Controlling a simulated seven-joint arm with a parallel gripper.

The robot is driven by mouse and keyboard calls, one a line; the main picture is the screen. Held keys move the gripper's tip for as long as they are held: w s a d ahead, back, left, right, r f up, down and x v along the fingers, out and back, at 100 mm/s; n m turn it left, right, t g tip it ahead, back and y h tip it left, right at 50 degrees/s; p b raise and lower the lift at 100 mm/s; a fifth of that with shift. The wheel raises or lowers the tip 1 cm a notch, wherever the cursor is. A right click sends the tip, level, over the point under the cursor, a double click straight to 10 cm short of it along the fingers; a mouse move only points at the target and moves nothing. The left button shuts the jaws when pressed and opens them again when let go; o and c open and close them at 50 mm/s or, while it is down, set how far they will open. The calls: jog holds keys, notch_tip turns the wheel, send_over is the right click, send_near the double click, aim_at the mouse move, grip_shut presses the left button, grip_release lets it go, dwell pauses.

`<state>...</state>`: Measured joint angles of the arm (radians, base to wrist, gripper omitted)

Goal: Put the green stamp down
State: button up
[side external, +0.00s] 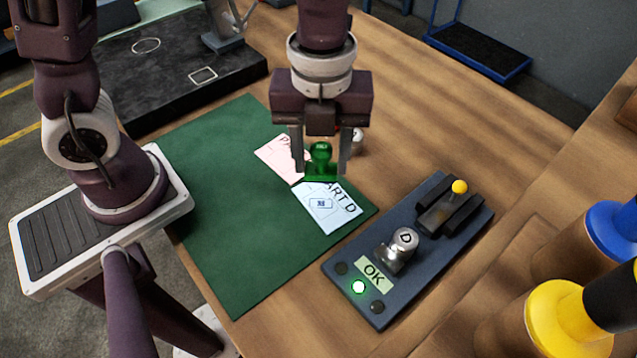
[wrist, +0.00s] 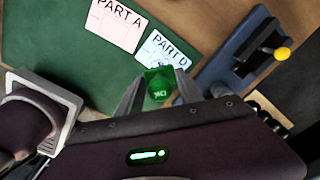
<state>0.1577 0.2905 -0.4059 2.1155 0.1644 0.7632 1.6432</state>
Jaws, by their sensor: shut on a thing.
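My gripper (side external: 321,168) is shut on the green stamp (side external: 320,153), which is upright with its wide base downward. The stamp appears held above the green mat (side external: 215,220), near the upper edge of the light blue PART D card (side external: 335,215). That card bears a small dark boxed mark. The pink PART A card (side external: 275,155) lies beside it, partly hidden by the gripper. In the wrist view the stamp (wrist: 158,84) shows between the fingers, with the PART D card (wrist: 166,46) just beyond it and the PART A card (wrist: 116,20) to the left.
A dark blue fixture (side external: 340,258) stands right of the mat with a metal part marked D (side external: 404,238), an OK label, a lit green lamp (side external: 358,287) and a yellow-knobbed lever (side external: 460,187). A small pale metal object (side external: 357,141) is behind my right finger. The mat's lower left is clear.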

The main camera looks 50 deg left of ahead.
jog(key=w+a+r+n, duration=0.1)
jog(key=a+n, duration=0.3)
jog(key=a, duration=0.7)
jog(key=w+a+r+n, duration=0.15)
jog(key=a+n, duration=0.25)
jog(key=a, duration=0.6)
jog(key=f, duration=0.9)
jog(key=shift+s+a+f, duration=0.2)
jog(key=shift+s+a, duration=0.05)
jog(key=shift+s, duration=0.15)
jog(key=shift+f, duration=0.1)
jog(key=shift+f, duration=0.1)
jog(key=o, duration=1.1)
jog(key=shift+c, duration=0.2)
